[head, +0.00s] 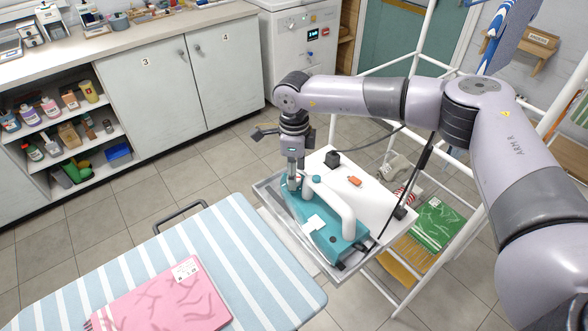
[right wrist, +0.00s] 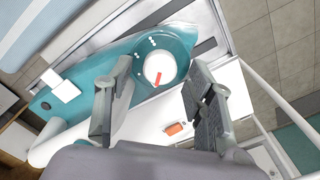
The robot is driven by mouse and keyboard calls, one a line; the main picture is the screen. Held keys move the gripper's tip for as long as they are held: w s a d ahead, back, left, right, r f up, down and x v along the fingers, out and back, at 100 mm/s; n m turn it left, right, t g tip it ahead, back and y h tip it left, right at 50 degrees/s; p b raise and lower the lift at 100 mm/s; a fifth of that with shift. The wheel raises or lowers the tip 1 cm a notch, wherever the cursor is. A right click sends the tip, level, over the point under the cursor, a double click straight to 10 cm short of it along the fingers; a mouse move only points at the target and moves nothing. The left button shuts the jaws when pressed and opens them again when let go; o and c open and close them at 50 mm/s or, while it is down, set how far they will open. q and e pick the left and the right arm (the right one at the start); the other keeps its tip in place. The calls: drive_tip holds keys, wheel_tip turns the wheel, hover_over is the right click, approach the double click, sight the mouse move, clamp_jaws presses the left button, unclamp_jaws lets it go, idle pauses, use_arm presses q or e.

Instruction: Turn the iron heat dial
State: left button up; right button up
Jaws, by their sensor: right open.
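The teal iron (head: 322,229) with a white handle sits in a tray on the white stand. Its white round dial with a red mark (right wrist: 160,69) shows in the right wrist view, in a teal surround with small white dots. My right gripper (head: 294,183) points down over the iron's far end. In the right wrist view its two fingers (right wrist: 158,76) are apart, one to each side of the dial in the picture. Nothing is held between them. I cannot tell how far the fingertips are above the dial. In the head view the gripper hides the dial. My left gripper is not in view.
A small orange object (head: 354,181) lies on the white stand top (head: 375,195) beside the iron. A striped ironing board (head: 255,240) with folded pink cloth (head: 165,300) stands at the left. White rack poles (head: 462,232) rise close on the right.

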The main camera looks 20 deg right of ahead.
drive_tip(key=shift+f, duration=0.45)
drive_tip(key=shift+c, duration=0.2)
drive_tip(key=c, duration=1.1)
drive_tip(key=shift+c, duration=0.2)
